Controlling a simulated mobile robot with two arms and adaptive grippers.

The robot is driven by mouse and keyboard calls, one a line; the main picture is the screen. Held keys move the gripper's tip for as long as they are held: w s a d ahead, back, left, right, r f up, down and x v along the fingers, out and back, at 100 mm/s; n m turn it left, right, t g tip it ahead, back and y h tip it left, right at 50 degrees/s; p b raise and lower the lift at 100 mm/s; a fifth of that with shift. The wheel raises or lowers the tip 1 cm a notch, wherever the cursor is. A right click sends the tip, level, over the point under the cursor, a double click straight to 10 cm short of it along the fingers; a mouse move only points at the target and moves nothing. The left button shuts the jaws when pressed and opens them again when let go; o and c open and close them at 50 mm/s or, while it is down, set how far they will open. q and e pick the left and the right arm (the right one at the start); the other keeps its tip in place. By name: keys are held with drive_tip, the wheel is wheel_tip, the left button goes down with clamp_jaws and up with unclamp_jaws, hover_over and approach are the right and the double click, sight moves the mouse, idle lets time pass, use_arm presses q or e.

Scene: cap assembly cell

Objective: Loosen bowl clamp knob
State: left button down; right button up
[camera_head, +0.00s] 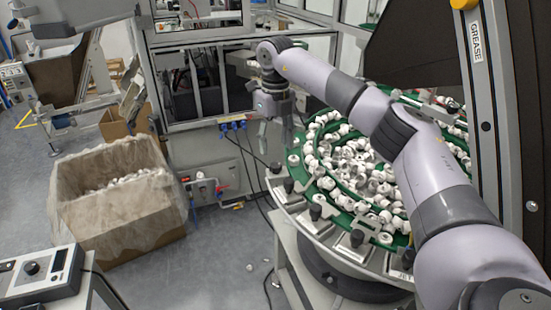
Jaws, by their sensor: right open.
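The feeder bowl (345,205) is a round green-rimmed bowl filled with white caps, at the right. Several black clamp knobs stand on metal blocks along its near left rim, among them one knob at the far left (275,168), one nearer (315,212) and one at the front (356,238). My right arm reaches in from the right across the bowl. My right gripper (275,133) is open and points down, just beyond the bowl's far left rim and above the far left knob in the picture. It appears empty and apart from the knobs. My left gripper is not in view.
A cardboard box (130,235) with a clear liner and white caps stands on the floor at left. A control box (40,275) with a dial is at the lower left. A machine cabinet (205,140) stands behind the gripper. A black panel edge (490,130) closes off the right.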

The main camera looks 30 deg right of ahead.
sight(275, 164)
wheel_tip(275, 164, down, 5)
drive_tip(key=shift+f+p, duration=0.15)
drive_tip(key=shift+p, duration=0.35)
drive_tip(key=shift+f, duration=0.45)
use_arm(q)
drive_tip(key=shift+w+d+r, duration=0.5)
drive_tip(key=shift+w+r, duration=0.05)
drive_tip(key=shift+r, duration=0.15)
use_arm(e)
drive_tip(key=shift+s, duration=0.1)
drive_tip(key=c, duration=1.2)
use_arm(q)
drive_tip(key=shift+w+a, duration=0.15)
use_arm(e)
drive_tip(key=shift+o, duration=0.2)
